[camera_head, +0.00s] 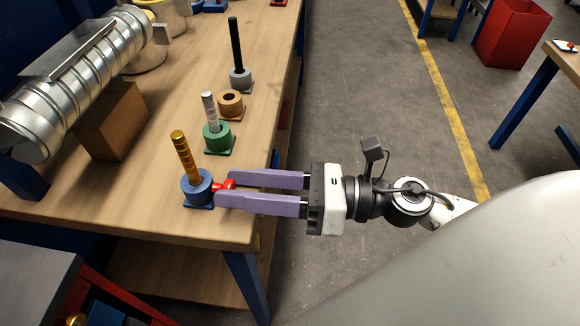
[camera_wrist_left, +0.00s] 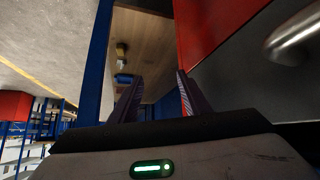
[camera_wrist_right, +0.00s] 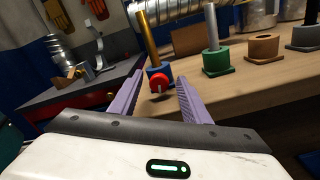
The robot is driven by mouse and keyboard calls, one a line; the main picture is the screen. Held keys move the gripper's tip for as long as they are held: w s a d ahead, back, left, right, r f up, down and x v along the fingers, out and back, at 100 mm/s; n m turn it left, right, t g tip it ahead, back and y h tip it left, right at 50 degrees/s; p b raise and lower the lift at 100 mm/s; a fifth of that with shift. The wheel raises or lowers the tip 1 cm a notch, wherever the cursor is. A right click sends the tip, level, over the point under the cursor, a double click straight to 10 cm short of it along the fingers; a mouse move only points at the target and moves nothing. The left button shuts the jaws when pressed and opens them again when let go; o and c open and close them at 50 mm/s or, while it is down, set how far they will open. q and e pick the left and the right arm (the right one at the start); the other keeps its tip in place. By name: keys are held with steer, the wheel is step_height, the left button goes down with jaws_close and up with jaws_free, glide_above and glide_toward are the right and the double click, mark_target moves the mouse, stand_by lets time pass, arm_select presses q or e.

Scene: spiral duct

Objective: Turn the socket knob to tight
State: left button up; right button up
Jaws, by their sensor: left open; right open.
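The blue socket (camera_head: 197,189) stands near the front corner of the wooden table, with a gold rod (camera_head: 183,153) upright in it, slightly tilted in the picture. A red knob (camera_head: 224,186) sticks out from its right side. My right gripper (camera_head: 224,187) is open, its purple fingers reaching in from the right with the knob at their tips. In the right wrist view the red knob (camera_wrist_right: 159,83) shows between the fingers, a little ahead of them. My left gripper (camera_wrist_left: 158,82) is open and empty in the left wrist view; it is not in the head view.
A green socket (camera_head: 217,138) with a silver rod, an empty brown socket (camera_head: 230,104) and a grey socket (camera_head: 240,79) with a black rod stand farther along the table edge. A spiral duct (camera_head: 82,82) lies at the left. The floor (camera_head: 345,90) right of the table is clear.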

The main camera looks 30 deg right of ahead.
steer(key=shift+s+d+f, duration=0.2)
steer(key=shift+s+d, duration=0.1)
arm_select(q)
steer(key=shift+w+d+f+b, duration=0.35)
steer(key=shift+f+b, duration=0.3)
steer(key=shift+b, duration=0.6)
arm_select(e)
steer(key=v, duration=0.9)
steer(key=shift+r, duration=0.2)
arm_select(q)
steer(key=shift+d, duration=0.1)
